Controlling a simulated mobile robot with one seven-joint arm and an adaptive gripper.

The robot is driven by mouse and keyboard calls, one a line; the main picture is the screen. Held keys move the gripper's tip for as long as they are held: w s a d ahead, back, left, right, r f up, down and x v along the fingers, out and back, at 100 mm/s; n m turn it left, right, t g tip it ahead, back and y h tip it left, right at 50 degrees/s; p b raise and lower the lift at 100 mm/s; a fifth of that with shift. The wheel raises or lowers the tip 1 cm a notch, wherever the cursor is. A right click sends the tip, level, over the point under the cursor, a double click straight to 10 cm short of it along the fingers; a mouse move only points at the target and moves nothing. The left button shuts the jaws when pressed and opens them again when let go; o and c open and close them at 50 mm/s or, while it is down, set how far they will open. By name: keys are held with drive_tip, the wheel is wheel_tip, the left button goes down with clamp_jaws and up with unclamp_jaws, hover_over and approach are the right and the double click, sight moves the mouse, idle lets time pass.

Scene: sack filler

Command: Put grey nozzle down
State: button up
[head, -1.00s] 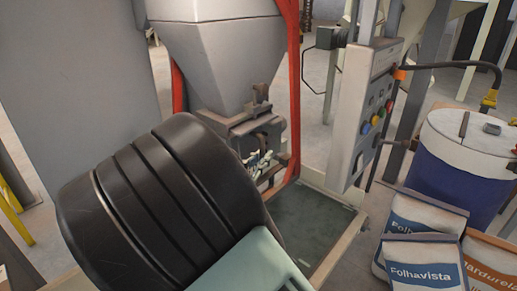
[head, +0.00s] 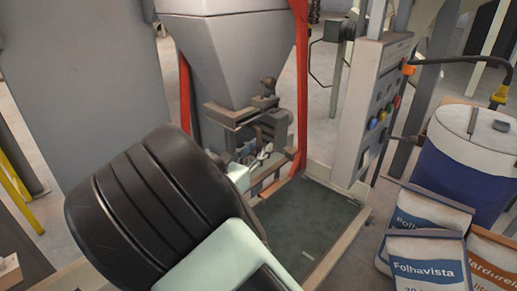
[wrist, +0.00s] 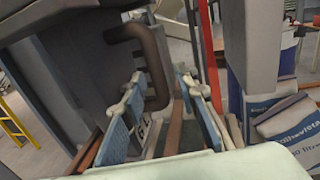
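The grey nozzle (head: 272,130) is the dark grey spout assembly under the hopper of the sack filler in the head view. In the wrist view its grey body (wrist: 85,75) fills the left side, with a brown bent handle (wrist: 152,50) on it. My gripper (wrist: 165,108) is open, its two blue-padded fingers apart, with the lower end of the handle seen between them. I cannot tell whether either finger touches it. In the head view my gripper (head: 252,167) is just below the nozzle, partly hidden behind my dark arm.
The grey hopper (head: 235,55) stands above, between red uprights (head: 301,80). A control box (head: 375,110) with coloured buttons is to the right. Filled sacks (head: 425,262) and a blue drum (head: 465,165) stand further right. The green floor plate (head: 310,225) below is clear.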

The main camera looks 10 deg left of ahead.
drive_tip(key=shift+r, duration=0.3)
drive_tip(key=b+v, duration=0.1)
drive_tip(key=v, duration=1.1)
drive_tip(key=shift+f, duration=0.15)
